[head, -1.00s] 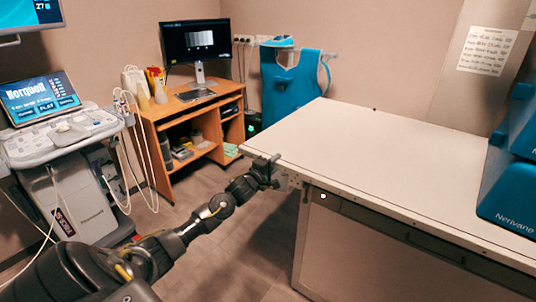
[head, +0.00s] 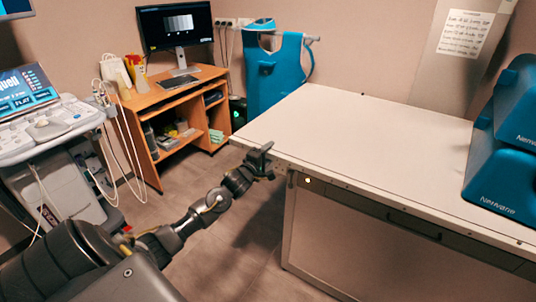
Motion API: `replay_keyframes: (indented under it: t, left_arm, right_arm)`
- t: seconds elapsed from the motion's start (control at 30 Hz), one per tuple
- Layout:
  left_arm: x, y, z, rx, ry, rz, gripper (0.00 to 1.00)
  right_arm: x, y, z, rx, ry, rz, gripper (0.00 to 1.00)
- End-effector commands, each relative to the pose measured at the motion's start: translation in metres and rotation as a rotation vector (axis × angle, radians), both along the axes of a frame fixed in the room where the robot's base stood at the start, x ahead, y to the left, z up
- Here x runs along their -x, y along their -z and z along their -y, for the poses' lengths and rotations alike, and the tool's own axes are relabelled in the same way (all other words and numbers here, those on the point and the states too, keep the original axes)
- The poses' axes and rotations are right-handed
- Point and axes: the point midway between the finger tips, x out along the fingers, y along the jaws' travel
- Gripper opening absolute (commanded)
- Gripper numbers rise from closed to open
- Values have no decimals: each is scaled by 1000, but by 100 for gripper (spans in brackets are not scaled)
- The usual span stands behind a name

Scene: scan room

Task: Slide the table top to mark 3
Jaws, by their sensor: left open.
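The white table top (head: 340,125) covers the right half of the head view, resting on a pale base with a dark rail along its near side. My left gripper (head: 262,161) is at the near left corner of the top, open, its fingers by the edge. I cannot tell whether it touches the edge. A small round light (head: 308,181) glows on the front rail. No numbered marks can be made out. My right gripper is not in view.
Blue blocks (head: 500,150) stand on the table's right end. A wooden desk (head: 175,110) with a monitor, an ultrasound cart (head: 50,150) and a blue apron on a stand (head: 278,75) are behind and left. Grey floor (head: 225,230) is clear left of the table.

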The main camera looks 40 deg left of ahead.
Motion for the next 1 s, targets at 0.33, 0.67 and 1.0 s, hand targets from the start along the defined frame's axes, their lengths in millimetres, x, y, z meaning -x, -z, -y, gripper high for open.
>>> replay_keyframes:
  t: [0.33, 0.67, 1.0]
  left_arm:
    - [41, 2, 4, 0, 0, -3, 49]
    - [97, 1, 9, 0, -1, -2, 49]
    - [108, 0, 10, 0, -1, 0, 49]
  right_arm:
    - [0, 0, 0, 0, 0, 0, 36]
    - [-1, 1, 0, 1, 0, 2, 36]
    - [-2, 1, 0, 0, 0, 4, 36]
